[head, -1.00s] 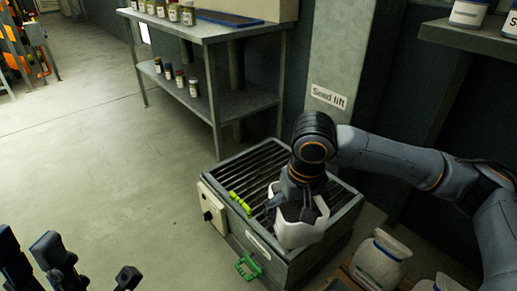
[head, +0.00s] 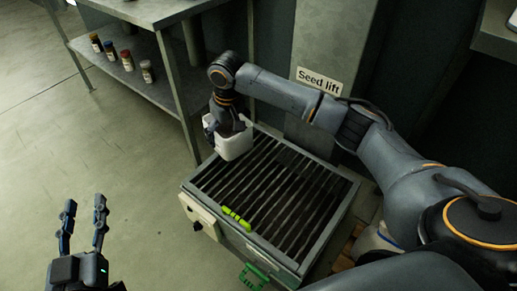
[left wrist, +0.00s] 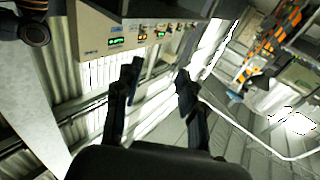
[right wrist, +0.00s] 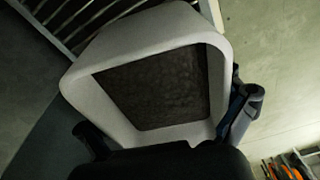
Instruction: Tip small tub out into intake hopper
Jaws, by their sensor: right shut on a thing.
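My right gripper (head: 226,122) is shut on the small white tub (head: 235,147) and holds it at the far left corner of the intake hopper (head: 334,222). The hopper is a grey metal box with dark slats across its top. In the right wrist view the tub (right wrist: 150,38) fills the middle, with dark brown material (right wrist: 155,88) lying inside it. The tub looks roughly upright. My left gripper (head: 85,208) is open and empty, left of the hopper. Its two fingers stand apart in the left wrist view (left wrist: 155,85).
A yellow-green bar (head: 236,217) lies at the hopper's near left edge, above a green handle (head: 253,275). A metal shelf (head: 130,88) with several jars stands behind. A post labelled "Seed lift" (head: 319,80) rises behind the hopper. Floor on the left is clear.

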